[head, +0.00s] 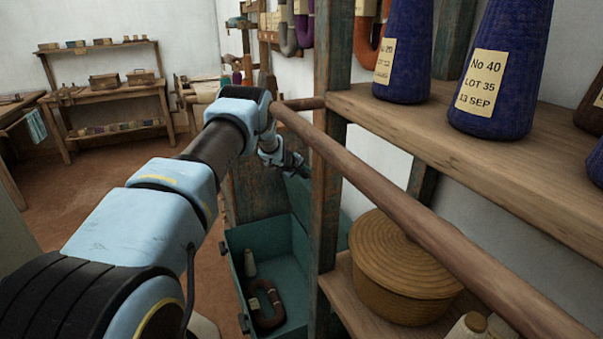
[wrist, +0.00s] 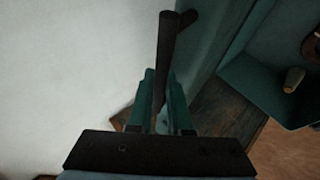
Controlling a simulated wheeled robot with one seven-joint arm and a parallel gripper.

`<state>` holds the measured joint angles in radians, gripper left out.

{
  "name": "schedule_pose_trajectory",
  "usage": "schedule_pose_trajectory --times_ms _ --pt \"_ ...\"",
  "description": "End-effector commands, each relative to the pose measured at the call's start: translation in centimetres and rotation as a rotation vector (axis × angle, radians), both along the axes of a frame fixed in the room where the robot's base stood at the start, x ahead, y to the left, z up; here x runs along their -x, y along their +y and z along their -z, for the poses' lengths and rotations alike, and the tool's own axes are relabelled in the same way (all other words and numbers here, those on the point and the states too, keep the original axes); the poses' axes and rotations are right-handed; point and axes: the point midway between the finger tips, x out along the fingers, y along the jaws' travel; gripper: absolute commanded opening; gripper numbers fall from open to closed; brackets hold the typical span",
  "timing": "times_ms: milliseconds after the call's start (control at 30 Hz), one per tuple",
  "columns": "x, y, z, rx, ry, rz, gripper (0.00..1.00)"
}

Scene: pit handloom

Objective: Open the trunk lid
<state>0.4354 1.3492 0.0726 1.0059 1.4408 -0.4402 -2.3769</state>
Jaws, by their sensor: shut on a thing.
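The teal trunk (head: 235,262) stands on the floor beside the shelf post, with its inside showing in the head view. Its teal lid (head: 299,197) is raised at the far side, partly hidden by the post and my arm. In the wrist view the lid (wrist: 218,45) rises beside a dark bar handle (wrist: 166,50). My gripper (wrist: 160,112) is shut on this handle, which runs between its two fingers. In the head view my gripper (head: 296,165) is small and dark at the lid. The trunk's open inside (wrist: 262,88) lies to the right in the wrist view.
A pale cone (head: 250,262) and a brown skein (head: 266,308) lie in the trunk. A wooden post (head: 326,130), a long rail (head: 400,210) and a shelf (head: 450,125) with blue yarn cones (head: 500,75) stand close right of my arm. Open floor (head: 110,185) lies left.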

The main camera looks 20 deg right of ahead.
Motion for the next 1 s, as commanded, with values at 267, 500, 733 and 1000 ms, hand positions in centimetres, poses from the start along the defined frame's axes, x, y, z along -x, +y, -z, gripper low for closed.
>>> schedule_pose_trajectory --times_ms 267,500,733,1000 --pt "0.11 -0.46 0.04 0.000 0.002 0.001 0.00" --pt "0.14 -0.45 0.09 -0.002 0.003 0.002 0.00" --pt "0.10 -0.40 0.08 -0.002 0.002 0.001 0.42" --pt "0.07 -0.25 0.22 -0.004 0.003 -0.001 0.47"
